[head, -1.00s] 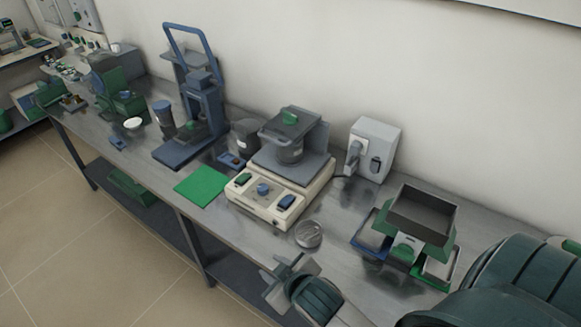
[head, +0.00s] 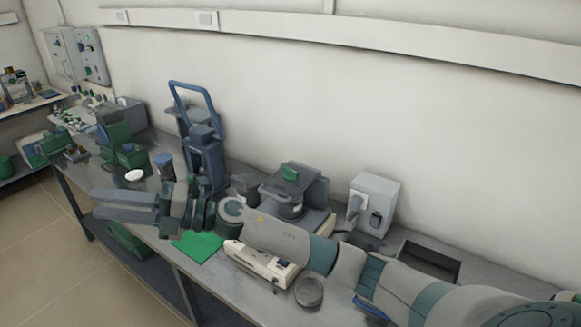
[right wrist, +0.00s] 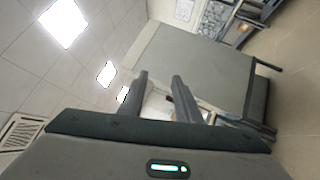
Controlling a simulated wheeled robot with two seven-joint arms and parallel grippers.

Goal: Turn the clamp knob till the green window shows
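The cream-based machine (head: 250,262) stands mid-bench with a dark round vessel (head: 284,204) under a grey top plate. A green knob (head: 290,174) sits on that plate; it may be the clamp knob, but I cannot be sure. I see no green window that I can make out. My right arm reaches across in front of the machine and hides part of its front panel. My right gripper (head: 108,206) points left past the machine, above the bench's front edge. Its fingers also show in the right wrist view (right wrist: 160,98), apart with nothing between them. My left gripper is out of view.
A blue-framed press (head: 204,150) stands behind my right gripper. A green mat (head: 198,244) lies below my arm. A round metal dish (head: 309,291) and a grey wall-side box (head: 374,203) stand right of the machine. A dark tray (head: 430,262) is partly hidden by my arm.

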